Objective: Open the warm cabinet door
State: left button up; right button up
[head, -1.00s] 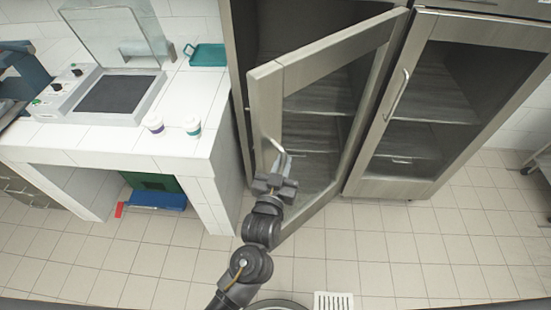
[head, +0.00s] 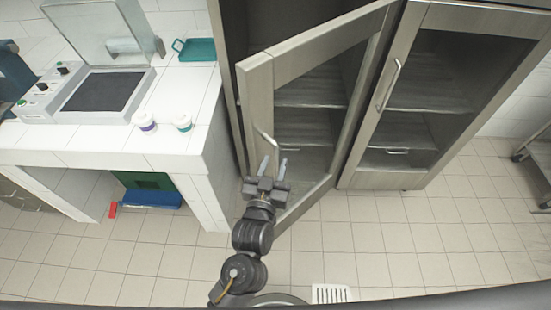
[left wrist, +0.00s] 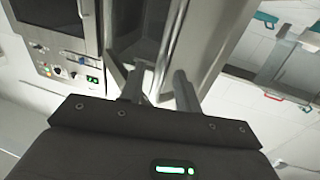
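The cabinet's left glass door (head: 258,95) stands ajar in the head view, swung out from its right side. Shelves show behind it. Its bent metal handle (head: 265,140) is near the door's free left edge. My left gripper (head: 273,166) is at the lower end of this handle, its two light fingers apart. In the left wrist view the fingers (left wrist: 159,88) are also spread, with a metal bar (left wrist: 163,60) just beyond and between them; I cannot tell whether they touch it. My right gripper is not in view.
The right cabinet door (head: 375,150) is shut. A metal cart (head: 538,150) stands far right.

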pick_arm(q)
jog(key=b+v, duration=0.1)
jog(key=v, duration=0.7)
jog(key=shift+b, duration=0.4)
jog(key=shift+r, duration=0.1)
